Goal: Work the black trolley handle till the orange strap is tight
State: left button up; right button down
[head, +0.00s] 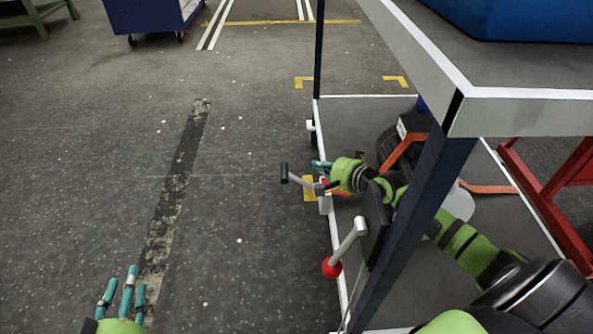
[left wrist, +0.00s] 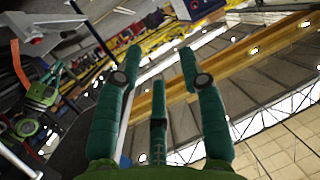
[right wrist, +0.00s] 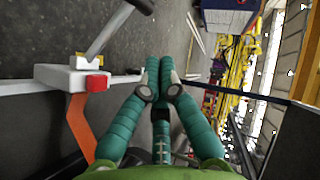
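The black trolley handle (head: 284,172) stands on the end of a grey crank arm, out past the trolley's left edge. The crank meets a white box with a red part (right wrist: 96,84), shown in the right wrist view. The orange strap (head: 401,150) runs over a dark object on the lower deck; whether it is tight I cannot tell. My right gripper (head: 319,168) is beside the crank, its fingertips together (right wrist: 158,65) with nothing seen between them, apart from the handle. My left gripper (head: 122,285) is open and empty over the floor, fingers spread (left wrist: 160,75).
A lever with a red ball (head: 332,267) stands near the trolley's front left edge. The trolley's upper shelf (head: 520,108) and dark post (head: 410,215) are close to my right arm. A red frame (head: 550,180) is at the right. Floor on the left is clear.

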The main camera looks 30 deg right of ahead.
aim_at(286, 165)
jog(key=w+a+f+b, duration=0.1)
jog(key=w, duration=0.1)
jog(key=w+a+f+b, duration=0.2)
jog(key=w, duration=0.1)
jog(key=shift+w+a+f, duration=0.3)
jog(key=shift+w+f, duration=0.05)
jog(key=shift+f, duration=0.05)
pick_arm(q)
jog(key=s+d+r+m+t+h, duration=0.1)
jog(key=s+d+r+t+h, duration=0.1)
jog(key=r, duration=0.6)
jog(key=s+d+r+m+t+h, duration=0.2)
jog(key=s+r+t+h, duration=0.1)
jog(key=r+t+h, duration=0.2)
jog(key=shift+s+r+t+h, duration=0.3)
jog(key=shift+r+t, duration=0.9)
jog(key=shift+r, duration=1.05)
pick_arm(e)
jog(key=shift+w+a+f, duration=0.1)
jog(key=shift+a+f, duration=0.05)
jog(key=shift+a, duration=0.15)
